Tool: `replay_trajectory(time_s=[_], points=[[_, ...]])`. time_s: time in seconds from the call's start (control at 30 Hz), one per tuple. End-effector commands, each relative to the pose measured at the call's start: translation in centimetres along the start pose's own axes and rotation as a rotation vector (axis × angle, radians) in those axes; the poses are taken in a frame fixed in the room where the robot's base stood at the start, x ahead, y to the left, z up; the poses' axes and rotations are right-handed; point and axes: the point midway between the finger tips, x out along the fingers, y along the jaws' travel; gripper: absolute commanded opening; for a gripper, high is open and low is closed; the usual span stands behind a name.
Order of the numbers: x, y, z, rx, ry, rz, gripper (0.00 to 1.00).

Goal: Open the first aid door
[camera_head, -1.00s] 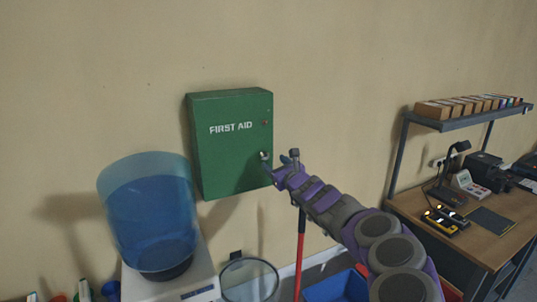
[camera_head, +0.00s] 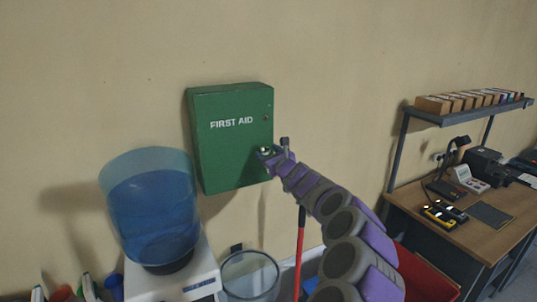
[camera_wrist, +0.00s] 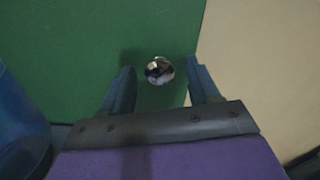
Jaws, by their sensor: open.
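The green first aid cabinet (camera_head: 225,160) hangs on the wall with its door shut. Its shiny round knob (camera_head: 265,150) is at the lower right of the door; in the wrist view the knob (camera_wrist: 159,70) sits between the open fingers, apparently touching neither. My gripper (camera_head: 267,154) is open at the knob, and in the wrist view its two dark fingers (camera_wrist: 162,88) point toward the green door on either side of it. How deep the knob lies between the fingers is hard to tell. A small dark spot (camera_head: 265,117) shows higher on the door.
A water dispenser with a blue bottle (camera_head: 154,215) stands left of and below the cabinet, near it. A red pole (camera_head: 300,245) and a round mesh bin (camera_head: 249,276) are below. A desk (camera_head: 450,225) with a shelf (camera_head: 465,112) is at right. Wall right of the cabinet is clear.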

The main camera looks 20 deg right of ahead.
Motion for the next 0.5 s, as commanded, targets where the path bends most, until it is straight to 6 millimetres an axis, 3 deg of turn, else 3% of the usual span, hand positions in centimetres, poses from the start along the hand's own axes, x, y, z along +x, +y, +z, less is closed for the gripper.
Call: replay_trajectory(time_s=[0.1,0.5], points=[[-0.01,-0.02,-0.02,0.000,0.000,0.000,0.61],[-0.01,-0.05,-0.04,0.000,0.001,-0.001,0.23]])
